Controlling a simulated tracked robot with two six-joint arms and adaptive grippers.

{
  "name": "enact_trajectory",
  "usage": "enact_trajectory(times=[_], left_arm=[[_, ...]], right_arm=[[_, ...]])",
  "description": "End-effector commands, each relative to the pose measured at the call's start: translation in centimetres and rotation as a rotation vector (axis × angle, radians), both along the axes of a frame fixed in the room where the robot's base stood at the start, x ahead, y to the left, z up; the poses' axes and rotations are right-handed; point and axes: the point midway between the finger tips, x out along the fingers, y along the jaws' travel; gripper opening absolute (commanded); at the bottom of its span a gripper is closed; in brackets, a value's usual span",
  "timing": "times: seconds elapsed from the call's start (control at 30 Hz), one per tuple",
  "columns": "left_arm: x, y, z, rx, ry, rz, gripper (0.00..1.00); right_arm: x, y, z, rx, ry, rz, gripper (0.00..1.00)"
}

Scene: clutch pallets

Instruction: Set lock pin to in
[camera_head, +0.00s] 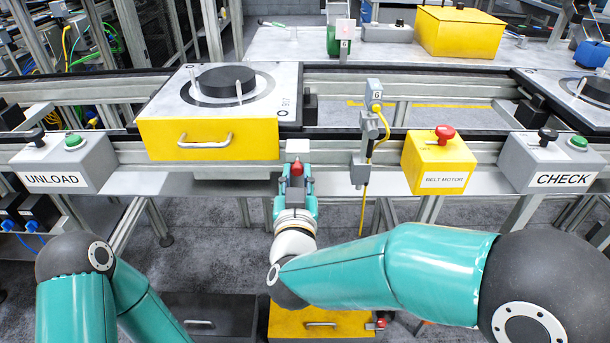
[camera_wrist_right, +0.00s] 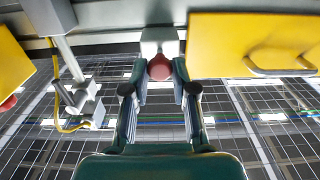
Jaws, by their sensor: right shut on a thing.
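The lock pin shows as a red knob (camera_head: 297,168) on a small grey block on the front rail, just right of the yellow pallet drawer. In the right wrist view the red knob (camera_wrist_right: 160,68) sits between the fingertips. My right gripper (camera_head: 296,176) reaches up to it from below and is shut on the knob; it also shows in the right wrist view (camera_wrist_right: 159,76). The pin's shaft is hidden behind the knob, so I cannot tell how far in it sits. My left arm shows at the lower left, but its gripper is out of view.
A yellow-fronted pallet (camera_head: 210,139) with a black disc sits left of the knob. A grey sensor (camera_head: 366,150) with a yellow cable hangs to its right. The belt motor box (camera_head: 438,163), unload box (camera_head: 62,165) and check box (camera_head: 550,163) line the rail.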

Motion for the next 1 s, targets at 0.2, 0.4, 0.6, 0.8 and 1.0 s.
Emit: enact_trajectory(times=[0.2,0.4,0.6,0.8,1.0], left_arm=[[0.0,0.0,0.0,0.0,0.0,0.0,0.0],[0.0,0.0,-0.3,0.0,0.0,0.0,0.0],[0.0,0.0,-0.2,0.0,0.0,0.0,0.0],[0.0,0.0,-0.2,0.0,0.0,0.0,0.0],[0.0,0.0,-0.2,0.0,0.0,0.0,0.0]], right_arm=[[0.0,0.1,0.0,0.0,0.0,0.001,0.0],[1.6,0.0,-0.1,0.001,0.0,0.0,0.0],[2.1,0.1,0.0,0.0,-0.001,0.002,0.0],[2.1,0.1,0.1,0.0,-0.002,0.001,0.43],[2.0,0.1,0.0,0.0,-0.001,0.001,0.5]])
